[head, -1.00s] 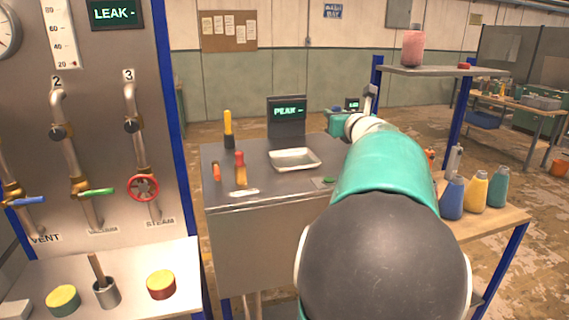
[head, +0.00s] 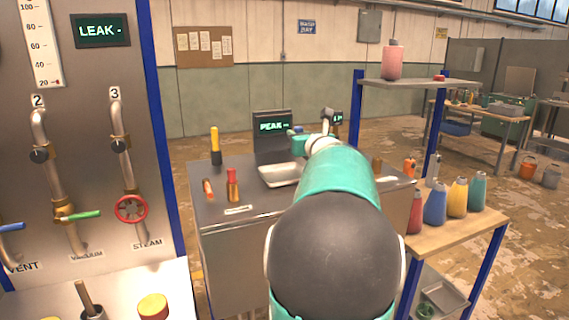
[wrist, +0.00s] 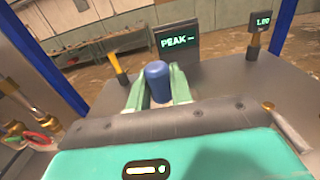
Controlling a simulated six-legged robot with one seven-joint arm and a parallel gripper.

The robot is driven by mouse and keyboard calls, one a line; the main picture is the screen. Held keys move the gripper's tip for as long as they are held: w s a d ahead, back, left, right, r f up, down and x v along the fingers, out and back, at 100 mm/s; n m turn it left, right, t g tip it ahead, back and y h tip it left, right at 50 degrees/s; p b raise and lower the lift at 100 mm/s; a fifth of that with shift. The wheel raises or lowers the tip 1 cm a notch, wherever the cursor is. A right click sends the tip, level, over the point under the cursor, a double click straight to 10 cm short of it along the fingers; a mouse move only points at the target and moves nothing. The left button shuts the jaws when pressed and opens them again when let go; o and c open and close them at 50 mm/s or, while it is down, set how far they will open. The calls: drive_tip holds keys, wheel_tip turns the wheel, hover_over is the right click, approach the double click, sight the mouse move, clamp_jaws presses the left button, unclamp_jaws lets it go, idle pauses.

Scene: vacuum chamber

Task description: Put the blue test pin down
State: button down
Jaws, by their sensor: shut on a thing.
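The blue test pin (wrist: 157,75) stands between the two green fingers of my gripper (wrist: 158,88) in the wrist view. Its blue top shows and its lower part is hidden. My gripper is shut on it. In the head view, my gripper (head: 299,144) is above the back part of the grey bench (head: 225,222), in front of the PEAK display (head: 272,125). My arm hides part of the bench. I cannot tell how high the pin is above the surface.
A shallow tray (head: 268,183) lies on the bench, partly behind my arm. A yellow-handled tool (head: 215,143) and red-handled tool (head: 232,182) stand at left. A small meter (wrist: 262,20) is at the back right. Several coloured bottles (head: 457,197) stand on the right-hand shelf.

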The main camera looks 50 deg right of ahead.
drive_tip(key=shift+w+d+f, duration=0.5)
drive_tip(key=shift+w+f, duration=0.55)
drive_tip(key=shift+f, duration=0.6)
drive_tip(key=shift+w+d+f, duration=0.55)
drive_tip(key=shift+w+f, duration=0.5)
drive_tip(key=shift+f, duration=0.65)
drive_tip(key=shift+w+d+f, duration=0.5)
drive_tip(key=shift+w+f, duration=0.55)
drive_tip(key=shift+f, duration=0.6)
drive_tip(key=shift+f, duration=0.15)
drive_tip(key=c, duration=1.3)
unclamp_jaws()
drive_tip(key=shift+o, duration=0.2)
